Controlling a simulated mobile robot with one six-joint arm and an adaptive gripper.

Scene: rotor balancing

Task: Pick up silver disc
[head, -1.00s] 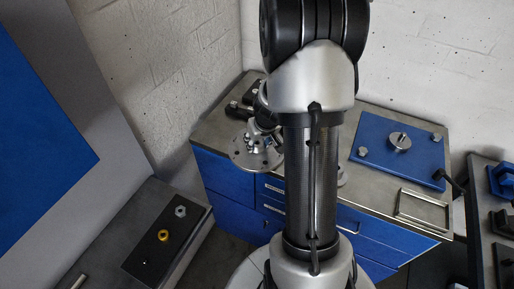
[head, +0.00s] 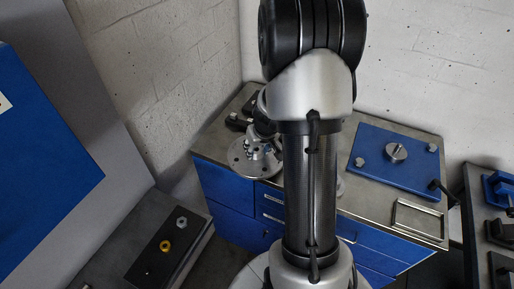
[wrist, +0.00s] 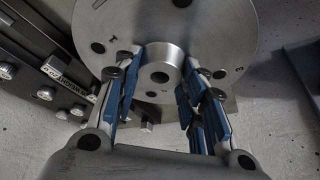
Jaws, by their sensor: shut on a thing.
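The silver disc (wrist: 205,27) fills the top middle of the wrist view. It is round and flat, with several dark holes, small stamped marks and a raised central hub. My gripper (wrist: 158,88) is shut on this hub, with blue-padded fingers on either side. In the head view the disc (head: 243,166) hangs at the end of my arm, over the front left of the blue-fronted workbench. My own arm hides much of the gripper there. I cannot tell from the head view how far the disc is above the bench.
A blue plate (head: 373,172) with a silver hub lies on the right of the workbench (head: 378,218), behind a rectangular frame (head: 418,219). A dark block (head: 157,262) with fittings sits on the lower left bench. In the wrist view, a dark rack (wrist: 40,45) holds several weights.

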